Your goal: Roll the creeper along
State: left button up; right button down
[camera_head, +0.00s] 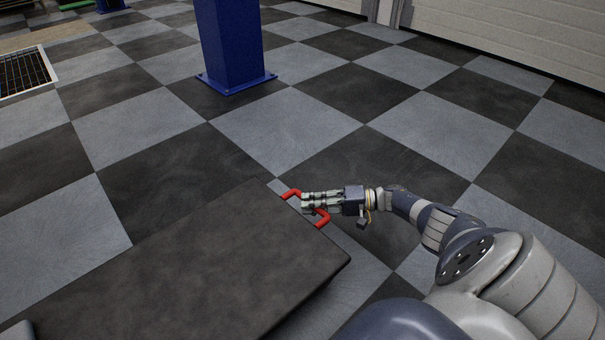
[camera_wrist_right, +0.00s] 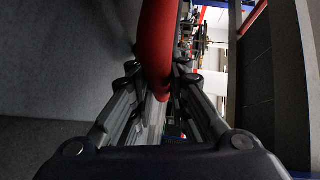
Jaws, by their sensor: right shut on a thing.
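The creeper (camera_head: 170,260) is a dark, flat, padded board low over the floor in the lower left of the head view. A red handle (camera_head: 323,219) sticks out from its far right edge. My right gripper (camera_head: 308,203) is shut on the middle of this red handle. In the right wrist view the red handle (camera_wrist_right: 157,50) runs between the two fingers (camera_wrist_right: 160,95). The creeper's wheels are hidden under the board. My left gripper is not in view; a small grey piece shows at the lower left corner.
A blue column (camera_head: 232,45) with a bolted base plate stands on the checkered floor beyond the creeper. A floor grate (camera_head: 25,72) lies at the far left. A pale ribbed wall or door (camera_head: 520,35) closes the far right. The floor between is clear.

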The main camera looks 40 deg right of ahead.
jog(key=shift+d+b, duration=0.5)
jog(key=shift+d, duration=0.95)
jog(key=c, duration=1.5)
grip_release()
jog(key=shift+c, duration=0.2)
